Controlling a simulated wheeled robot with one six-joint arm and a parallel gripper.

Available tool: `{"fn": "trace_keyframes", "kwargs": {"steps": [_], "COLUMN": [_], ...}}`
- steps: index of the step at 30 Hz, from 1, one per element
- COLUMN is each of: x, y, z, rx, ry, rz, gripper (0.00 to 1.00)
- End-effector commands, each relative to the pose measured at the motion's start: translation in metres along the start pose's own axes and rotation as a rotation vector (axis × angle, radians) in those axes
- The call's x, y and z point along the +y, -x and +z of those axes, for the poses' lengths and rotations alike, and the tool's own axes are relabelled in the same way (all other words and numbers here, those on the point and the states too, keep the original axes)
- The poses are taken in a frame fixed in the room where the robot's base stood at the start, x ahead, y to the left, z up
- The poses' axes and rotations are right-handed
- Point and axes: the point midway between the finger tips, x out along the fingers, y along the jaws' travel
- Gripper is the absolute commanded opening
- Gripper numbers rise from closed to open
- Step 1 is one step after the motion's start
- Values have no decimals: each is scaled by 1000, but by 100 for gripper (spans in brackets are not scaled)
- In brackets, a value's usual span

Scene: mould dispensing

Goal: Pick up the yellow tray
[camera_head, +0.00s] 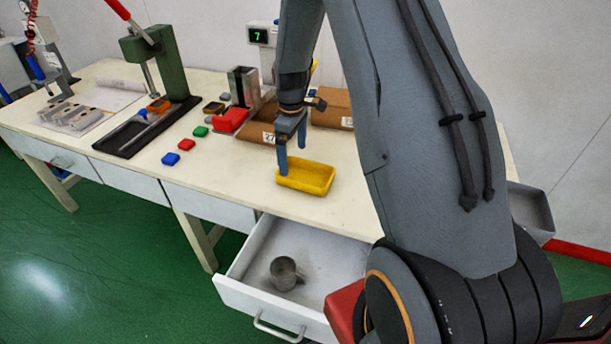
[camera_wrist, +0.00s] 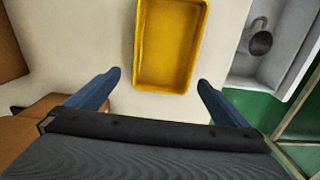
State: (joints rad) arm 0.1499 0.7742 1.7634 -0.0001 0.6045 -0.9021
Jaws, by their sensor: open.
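The yellow tray (camera_head: 306,178) is a shallow rectangular tray on the cream tabletop near the table's front edge. In the wrist view the yellow tray (camera_wrist: 168,45) lies ahead of the fingertips, between their lines, and looks empty. My gripper (camera_head: 291,157) is over the tray's left part in the head view, with its fingers pointing down. In the wrist view my gripper (camera_wrist: 160,78) is open, one blue finger on each side, and nothing is between them. I cannot tell the exact height of the fingertips above the tray.
An open drawer (camera_head: 238,291) with a metal cup (camera_head: 284,273) juts out below the tray. Brown bins (camera_head: 331,108) stand behind it. Red, green and blue blocks (camera_head: 170,159) and a green press (camera_head: 158,62) are to the left.

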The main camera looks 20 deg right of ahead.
Motion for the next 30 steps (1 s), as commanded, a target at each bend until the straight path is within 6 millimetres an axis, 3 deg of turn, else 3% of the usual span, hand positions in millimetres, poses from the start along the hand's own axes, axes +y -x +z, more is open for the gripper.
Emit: {"fn": "trace_keyframes", "kwargs": {"steps": [18,27,30], "x": [-5,-4,-4], "y": [-58,-61,-60], "z": [0,-1,-1], "rx": [0,1,1], "ry": [-1,-2,-2], "rz": [0,1,1], "gripper": [100,100,83]}}
